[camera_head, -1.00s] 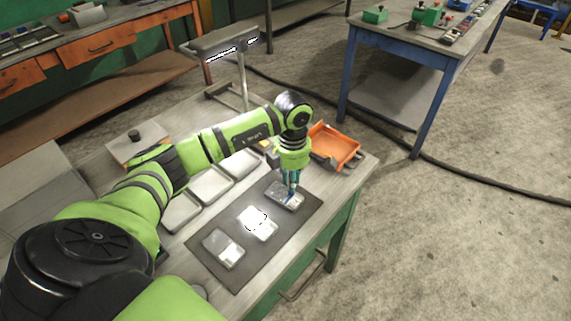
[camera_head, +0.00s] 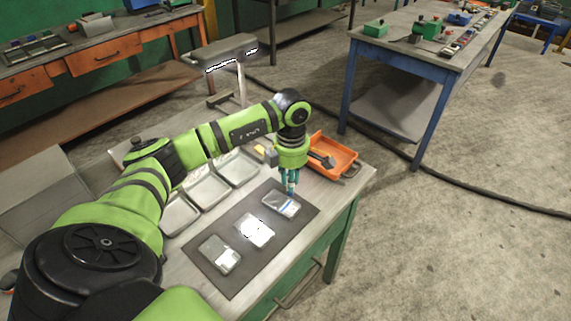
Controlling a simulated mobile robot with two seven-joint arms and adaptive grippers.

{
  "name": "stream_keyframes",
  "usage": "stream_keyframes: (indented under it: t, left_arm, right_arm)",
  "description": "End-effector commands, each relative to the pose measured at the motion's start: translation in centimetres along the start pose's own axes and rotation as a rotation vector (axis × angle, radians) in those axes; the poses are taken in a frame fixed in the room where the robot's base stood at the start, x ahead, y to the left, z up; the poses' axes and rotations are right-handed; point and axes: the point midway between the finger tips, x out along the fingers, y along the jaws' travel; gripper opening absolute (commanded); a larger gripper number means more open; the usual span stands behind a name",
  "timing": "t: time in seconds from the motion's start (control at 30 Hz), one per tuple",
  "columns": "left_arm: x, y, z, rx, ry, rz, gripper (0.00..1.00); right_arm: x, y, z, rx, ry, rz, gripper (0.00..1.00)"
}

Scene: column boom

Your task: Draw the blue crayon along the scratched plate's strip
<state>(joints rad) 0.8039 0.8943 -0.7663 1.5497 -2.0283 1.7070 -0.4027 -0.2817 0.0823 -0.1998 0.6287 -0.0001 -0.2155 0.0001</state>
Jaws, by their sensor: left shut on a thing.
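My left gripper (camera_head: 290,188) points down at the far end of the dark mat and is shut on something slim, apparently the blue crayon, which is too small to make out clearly. It is at the upper edge of the farthest plate (camera_head: 277,207); I cannot tell whether the tip touches. A short blue mark shows on that plate. A bright, glaring middle plate (camera_head: 254,231) and a grey near plate (camera_head: 219,255) lie in a row on the mat (camera_head: 237,283). Scratches cannot be made out on any plate. My right gripper is not in view.
An orange tray (camera_head: 345,157) with a dark tool stands just right of my left gripper. Several pale trays (camera_head: 239,168) lie left of the mat, below my arm. The mat's right side lies near the bench edge.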

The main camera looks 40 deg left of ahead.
Motion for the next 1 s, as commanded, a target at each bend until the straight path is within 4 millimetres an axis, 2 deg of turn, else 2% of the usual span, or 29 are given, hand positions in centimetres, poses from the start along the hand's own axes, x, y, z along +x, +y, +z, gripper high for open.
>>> stream_keyframes:
  t: [0.1,0.23,0.37,0.6,1.0]
  left_arm:
    - [-1.5,0.2,-0.3,-0.002,-0.001,0.002,0.0]
    - [-2.7,0.5,-0.6,-0.005,-0.001,0.003,0.0]
    - [-3.8,0.6,-0.8,-0.007,-0.002,0.002,0.0]
    - [-5.2,0.8,-1.3,-0.011,-0.001,0.002,0.0]
    - [-5.2,0.8,-1.3,-0.011,-0.001,0.001,0.0]
  right_arm:
    - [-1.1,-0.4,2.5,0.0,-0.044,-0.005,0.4]
    - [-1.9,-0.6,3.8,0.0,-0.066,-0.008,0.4]
    - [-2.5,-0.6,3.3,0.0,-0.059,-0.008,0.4]
    - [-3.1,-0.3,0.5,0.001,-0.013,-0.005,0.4]
    - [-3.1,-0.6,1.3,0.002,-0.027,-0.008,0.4]
